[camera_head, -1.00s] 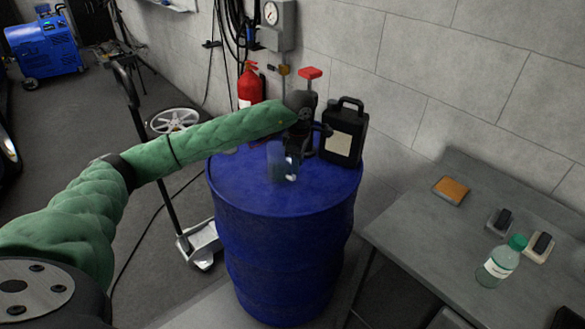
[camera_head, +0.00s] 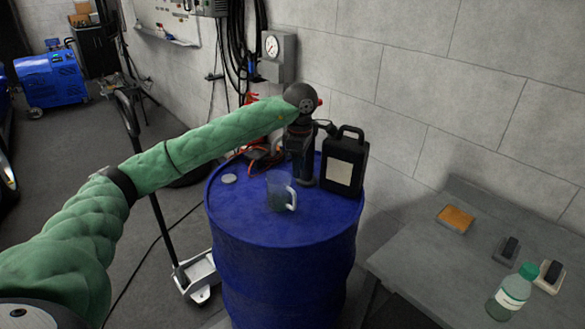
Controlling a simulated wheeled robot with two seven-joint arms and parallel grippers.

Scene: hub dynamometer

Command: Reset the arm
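My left arm, in a green quilted sleeve, comes in from the left and reaches over the blue drum (camera_head: 285,265). My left gripper (camera_head: 306,180) is dark and points down over the back of the drum top. A clear mug (camera_head: 279,192) with a white handle stands upright on the drum in front of the gripper. The gripper appears behind the mug and apart from it, with nothing visibly held. Its fingertips are too dark to tell whether they are open or shut. My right gripper is not in view.
A black jug (camera_head: 344,162) stands close right of the gripper. A round lid (camera_head: 229,179) and red cables (camera_head: 262,154) lie on the drum. The grey table (camera_head: 420,262) at right holds a green-capped bottle (camera_head: 511,293). A wall lies behind.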

